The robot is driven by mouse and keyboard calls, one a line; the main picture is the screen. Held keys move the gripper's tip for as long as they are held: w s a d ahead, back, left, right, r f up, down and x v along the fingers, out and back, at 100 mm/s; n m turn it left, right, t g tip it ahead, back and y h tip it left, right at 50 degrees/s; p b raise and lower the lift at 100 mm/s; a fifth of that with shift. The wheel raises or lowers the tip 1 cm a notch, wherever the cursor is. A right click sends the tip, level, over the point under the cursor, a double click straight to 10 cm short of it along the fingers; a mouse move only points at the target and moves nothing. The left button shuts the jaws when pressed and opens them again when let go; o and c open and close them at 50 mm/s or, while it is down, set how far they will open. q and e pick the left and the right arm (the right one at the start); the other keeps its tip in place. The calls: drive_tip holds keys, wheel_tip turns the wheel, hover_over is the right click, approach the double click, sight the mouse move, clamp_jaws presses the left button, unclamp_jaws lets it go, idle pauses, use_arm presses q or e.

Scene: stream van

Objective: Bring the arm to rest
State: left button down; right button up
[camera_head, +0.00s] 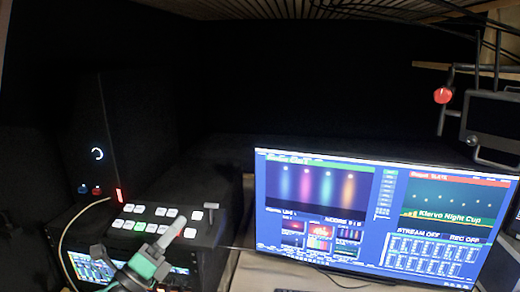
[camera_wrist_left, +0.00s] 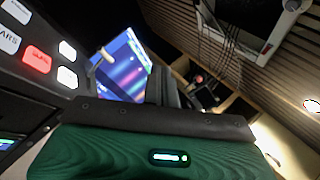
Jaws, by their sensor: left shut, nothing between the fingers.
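My left gripper (camera_head: 176,228) shows at the lower left of the head view, green and grey, in front of the switcher panel (camera_head: 128,212). It is shut and empty. Its tip overlaps the panel's lower right keys in the picture; I cannot tell whether it touches them. In the left wrist view the green gripper body fills the bottom, and dark shut fingers (camera_wrist_left: 164,88) point up the picture. The panel with white keys and one red key (camera_wrist_left: 37,60) is at the left there. My right gripper is not in view.
A large monitor (camera_head: 385,215) stands right of the panel. A dark box with a lit ring (camera_head: 97,154) stands behind it at the left. A pale cable (camera_head: 64,240) loops beside the rack. A metal frame with a red knob (camera_head: 443,95) hangs at the upper right.

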use_arm(q)
drive_tip(key=s+a+f+n+g+y, duration=0.1)
drive_tip(key=s+a+f+n+y, duration=0.2)
drive_tip(key=f+n+y, duration=0.35)
drive_tip(key=s+a+f+n+g+y, duration=0.2)
drive_tip(key=a+f+n+y, duration=0.15)
drive_tip(key=f+n, duration=0.55)
drive_tip(key=s+a+f+n+g+y, duration=0.1)
drive_tip(key=s+a+f+n+y, duration=0.2)
drive_tip(key=f+n+y, duration=0.5)
drive_tip(key=s+d+f+n+g+h, duration=0.2)
drive_tip(key=s+f+n+g, duration=0.35)
drive_tip(key=s, duration=0.55)
drive_tip(key=s+d+f+n+g+h, duration=0.25)
drive_tip(key=s+f+g, duration=0.35)
drive_tip(key=s+f, duration=0.3)
wheel_tip(320, 180, down, 30)
drive_tip(key=s+g, duration=0.1)
drive_tip(key=s, duration=0.1)
drive_tip(key=s+a+f, duration=0.1)
drive_tip(key=s+f, duration=0.8)
drive_tip(key=s+a+f+g, duration=0.1)
drive_tip(key=s+a+f, duration=0.1)
drive_tip(key=s+f, duration=0.7)
drive_tip(key=shift+s+a+f, duration=0.25)
drive_tip(key=shift+s+f, duration=0.15)
drive_tip(key=shift+s, duration=0.05)
drive_tip(key=shift+m+g, duration=0.25)
